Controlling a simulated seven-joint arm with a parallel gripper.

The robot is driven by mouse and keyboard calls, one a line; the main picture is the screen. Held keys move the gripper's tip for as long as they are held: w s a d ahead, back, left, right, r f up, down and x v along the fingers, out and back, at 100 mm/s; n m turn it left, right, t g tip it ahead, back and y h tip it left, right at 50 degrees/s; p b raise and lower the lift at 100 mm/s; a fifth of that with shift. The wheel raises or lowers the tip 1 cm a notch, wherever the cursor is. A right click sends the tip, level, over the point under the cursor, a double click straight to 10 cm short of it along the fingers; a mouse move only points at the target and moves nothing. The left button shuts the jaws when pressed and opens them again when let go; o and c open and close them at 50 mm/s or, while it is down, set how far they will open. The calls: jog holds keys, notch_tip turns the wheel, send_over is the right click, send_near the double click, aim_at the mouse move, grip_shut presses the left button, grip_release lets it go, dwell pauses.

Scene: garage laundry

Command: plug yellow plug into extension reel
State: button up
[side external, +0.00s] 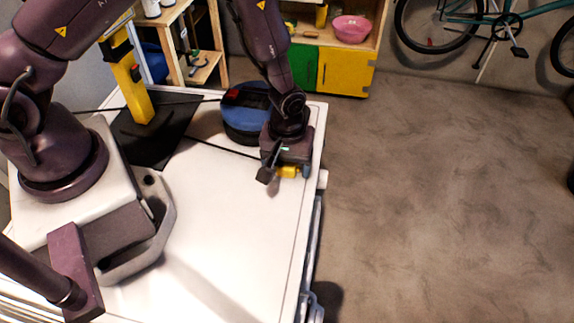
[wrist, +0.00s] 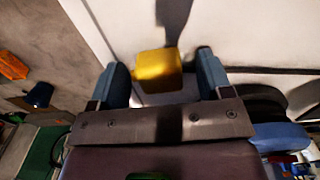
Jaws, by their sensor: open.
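The yellow plug (side external: 287,171) is near the right edge of the white worktop. In the wrist view, the yellow plug (wrist: 158,66) shows between my two blue-grey fingers, with a gap on each side. My gripper (side external: 285,174) is open and low over the plug; it also shows open in the wrist view (wrist: 162,75). I cannot tell whether a finger touches the plug. The blue and black extension reel (side external: 243,122) stands behind and left of my gripper, partly covered by my arm. The reel (wrist: 278,136) shows at the lower right in the wrist view. Its sockets are not clear.
The white worktop (side external: 220,225) is clear in front of my gripper. A dark cable (side external: 215,147) crosses it. A yellow upright tool (side external: 136,92) stands on a black mat (side external: 165,145) at the left. Bare floor lies beyond the right edge.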

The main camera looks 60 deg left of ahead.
aim_at(287, 163)
jog(key=c, duration=1)
jog(key=shift+o, duration=0.2)
jog(key=shift+r, duration=0.1)
notch_tip(287, 163, up, 10)
jog(key=shift+f, duration=0.1)
jog(key=shift+n, duration=0.5)
jog(key=a+r, duration=0.1)
jog(key=a, duration=0.4)
jog(key=w+a+r, duration=0.1)
jog(key=a+r, duration=0.1)
jog(key=a, duration=0.3)
jog(key=w+a+r, duration=0.1)
jog(key=a, duration=0.5)
jog(key=shift+w+r, duration=0.2)
jog(key=shift+s+d+m, duration=0.1)
jog(key=shift+s+m, duration=0.05)
jog(key=shift+m, duration=0.65)
